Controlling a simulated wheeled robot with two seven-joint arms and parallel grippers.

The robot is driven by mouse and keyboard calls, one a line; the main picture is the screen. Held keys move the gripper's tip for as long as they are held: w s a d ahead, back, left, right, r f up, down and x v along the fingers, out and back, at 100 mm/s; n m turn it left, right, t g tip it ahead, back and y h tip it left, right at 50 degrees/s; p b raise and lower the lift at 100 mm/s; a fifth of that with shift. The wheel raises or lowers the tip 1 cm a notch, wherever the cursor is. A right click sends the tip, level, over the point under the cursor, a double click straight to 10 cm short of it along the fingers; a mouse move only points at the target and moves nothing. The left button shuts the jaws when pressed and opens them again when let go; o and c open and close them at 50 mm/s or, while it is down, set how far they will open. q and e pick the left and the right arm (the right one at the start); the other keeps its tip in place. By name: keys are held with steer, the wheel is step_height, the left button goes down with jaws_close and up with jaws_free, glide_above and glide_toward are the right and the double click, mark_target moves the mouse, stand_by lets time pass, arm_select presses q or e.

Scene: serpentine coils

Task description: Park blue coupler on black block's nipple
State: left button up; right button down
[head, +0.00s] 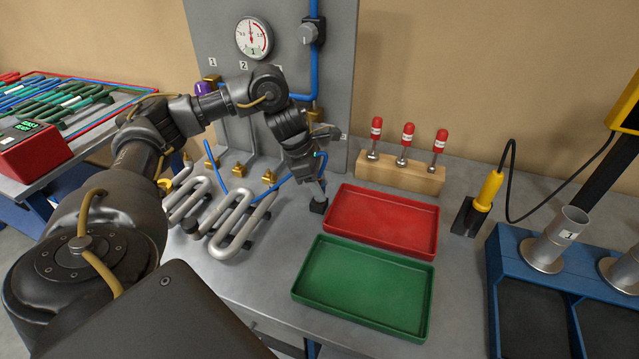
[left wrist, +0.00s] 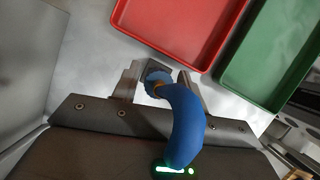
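The blue coupler (left wrist: 156,82) shows in the left wrist view between the fingers of my left gripper (left wrist: 160,82), which looks shut on it. A thick blue hose (left wrist: 185,125) curves from it toward the camera and hides part of the right finger. The small black block (head: 318,206) stands on the bench left of the red tray, with my left gripper (head: 318,190) pointing down just above it. The coupler is right over the block; its nipple is hidden, so I cannot tell whether they are joined. My right gripper is not in view.
The red tray (head: 432,250) and green tray (head: 298,291) lie to the right and front. Silver serpentine coils (head: 245,235) lie close on the left. A grey gauge panel (head: 335,100) stands behind. A wooden rack (head: 425,182) holds red-topped fittings.

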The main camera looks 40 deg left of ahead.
arm_select(q)
steer(key=shift+o, duration=0.7)
steer(key=shift+r, duration=0.1)
steer(key=shift+a+r, duration=0.1)
steer(key=shift+r, duration=0.15)
steer(key=p+v, duration=0.2)
steer(key=v, duration=0.8)
steer(key=shift+s, duration=0.15)
